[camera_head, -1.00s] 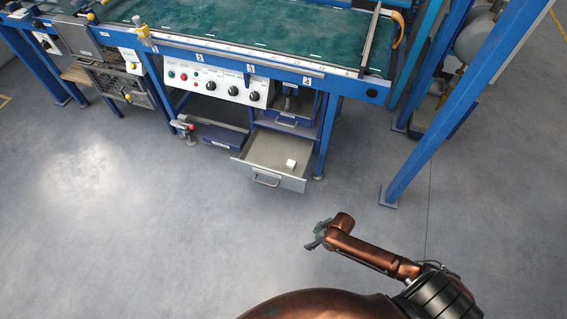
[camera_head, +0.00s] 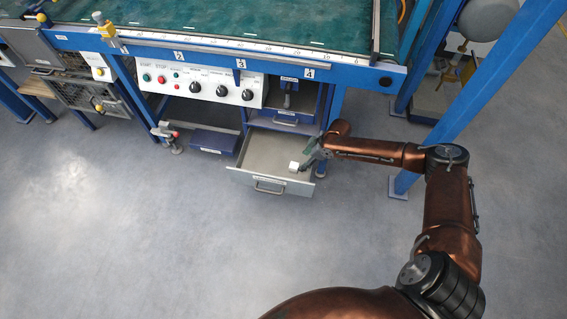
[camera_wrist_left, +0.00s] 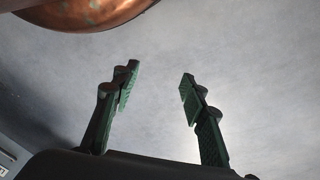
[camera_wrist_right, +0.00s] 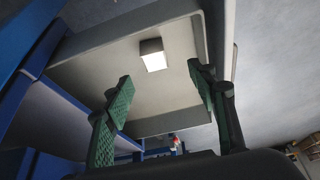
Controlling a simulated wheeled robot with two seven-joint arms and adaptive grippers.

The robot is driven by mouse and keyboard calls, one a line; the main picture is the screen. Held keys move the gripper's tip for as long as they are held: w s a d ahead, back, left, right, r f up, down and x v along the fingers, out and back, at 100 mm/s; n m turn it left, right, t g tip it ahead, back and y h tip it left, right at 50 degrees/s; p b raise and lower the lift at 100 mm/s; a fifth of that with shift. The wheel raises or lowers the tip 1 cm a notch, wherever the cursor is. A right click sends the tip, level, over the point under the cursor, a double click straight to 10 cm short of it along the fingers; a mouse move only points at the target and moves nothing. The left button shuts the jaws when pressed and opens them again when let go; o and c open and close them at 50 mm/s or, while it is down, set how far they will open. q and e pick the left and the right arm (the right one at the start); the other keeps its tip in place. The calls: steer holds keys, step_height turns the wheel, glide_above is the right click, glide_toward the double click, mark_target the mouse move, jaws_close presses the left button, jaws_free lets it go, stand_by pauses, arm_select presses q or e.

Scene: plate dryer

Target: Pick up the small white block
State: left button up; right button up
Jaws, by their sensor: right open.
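The small white block (camera_head: 294,166) lies in the open grey drawer (camera_head: 268,187), toward its right side. In the right wrist view the block (camera_wrist_right: 153,55) sits on the drawer floor, beyond and between the two fingers. My right gripper (camera_head: 308,160) is open and empty, right beside the block in the head view. In the right wrist view its green-padded fingers (camera_wrist_right: 160,88) are wide apart, with the block apart from them. My left gripper (camera_wrist_left: 158,82) is open and empty over bare floor in the left wrist view. It is not in the head view.
The workbench (camera_head: 240,30) with a control panel (camera_head: 205,86) stands above the drawer. A blue leg (camera_head: 333,108) is close behind my right gripper. A blue slanted post (camera_head: 450,115) stands to the right. The floor (camera_head: 150,240) in front is clear.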

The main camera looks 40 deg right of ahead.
mark_target(295, 165)
arm_select(q)
steer(key=w+d+r+b, duration=0.2)
steer(key=w, duration=0.2)
arm_select(e)
steer(key=f, duration=0.1)
steer(key=w+f, duration=0.1)
steer(key=d+f, duration=0.1)
steer(key=f, duration=0.1)
steer(key=shift+w, duration=0.35)
steer(key=shift+w+a+f+b, duration=0.3)
steer(key=shift+a+f, duration=0.1)
steer(key=shift+f, duration=0.2)
steer(key=shift+w+a+f+b, duration=0.35)
steer(key=shift+f+b, duration=0.05)
steer(key=shift+f, duration=0.05)
steer(key=b+x, duration=0.2)
steer(key=x, duration=0.1)
steer(key=shift+w+a+f+b, duration=0.1)
steer(key=shift+a+f+b, duration=0.1)
steer(key=shift+f+b, duration=0.15)
steer(key=shift+w+a+f, duration=0.1)
steer(key=shift+w+f, duration=0.1)
steer(key=shift+f, duration=0.15)
arm_select(q)
steer(key=w+d+f+t+h, duration=0.1)
steer(key=w+d+f+t, duration=0.1)
steer(key=w+f+t, duration=0.2)
step_height(295, 165, down, 3)
steer(key=shift+r+t, duration=0.1)
steer(key=shift+t, duration=0.2)
